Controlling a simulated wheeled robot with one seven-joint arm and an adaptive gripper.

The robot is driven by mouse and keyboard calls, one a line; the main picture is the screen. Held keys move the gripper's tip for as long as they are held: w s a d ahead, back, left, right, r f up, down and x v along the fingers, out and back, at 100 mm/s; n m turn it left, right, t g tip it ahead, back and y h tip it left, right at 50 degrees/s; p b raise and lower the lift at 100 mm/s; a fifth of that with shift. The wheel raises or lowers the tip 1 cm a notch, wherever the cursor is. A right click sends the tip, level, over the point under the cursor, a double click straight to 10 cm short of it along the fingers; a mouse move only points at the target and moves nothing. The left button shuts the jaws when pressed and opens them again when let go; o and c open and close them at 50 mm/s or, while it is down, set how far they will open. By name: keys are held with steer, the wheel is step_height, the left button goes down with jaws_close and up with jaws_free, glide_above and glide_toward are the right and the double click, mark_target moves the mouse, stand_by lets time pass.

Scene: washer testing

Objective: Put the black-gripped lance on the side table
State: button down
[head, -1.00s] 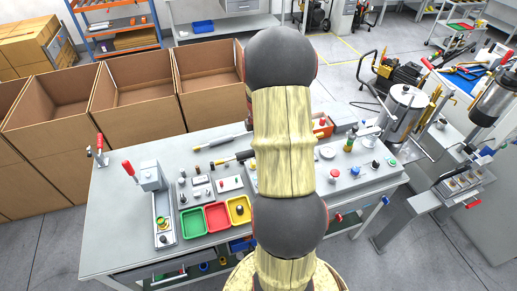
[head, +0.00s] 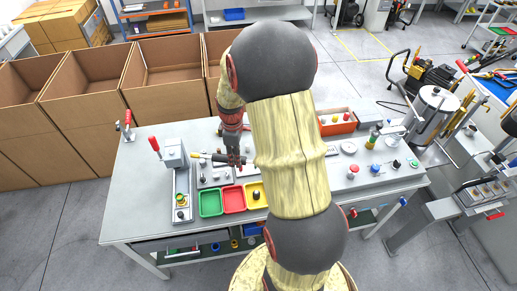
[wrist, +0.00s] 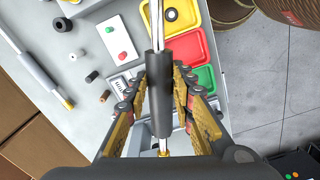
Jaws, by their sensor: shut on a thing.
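The black-gripped lance (wrist: 163,85) is between my gripper's fingers (wrist: 163,100) in the wrist view. My gripper is shut on its black grip; a bright metal tube runs up from it and a brass end shows below. In the head view the black grip (head: 222,158) and brass end show at the lower part of my gripper (head: 232,158), over the workbench, close behind the coloured trays. How far it is clear of the bench I cannot tell. I cannot tell which surface is the side table; a grey table (head: 290,13) stands at the back.
A second lance with a grey grip (wrist: 38,70) lies on the workbench (head: 130,210). Green, red and yellow trays (head: 210,203), a red-handled clamp (head: 172,155) and small parts are near my gripper. Cardboard boxes (head: 85,90) line the back left. My arm hides the bench's middle.

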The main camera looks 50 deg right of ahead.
steer(key=w+a+m, duration=0.3)
steer(key=w+a, duration=0.3)
steer(key=a, duration=0.6)
steer(key=w+a+m, duration=0.3)
steer(key=w+a, duration=0.3)
steer(key=a, duration=0.7)
steer(key=shift+w+a, duration=0.15)
steer(key=shift+w, duration=0.05)
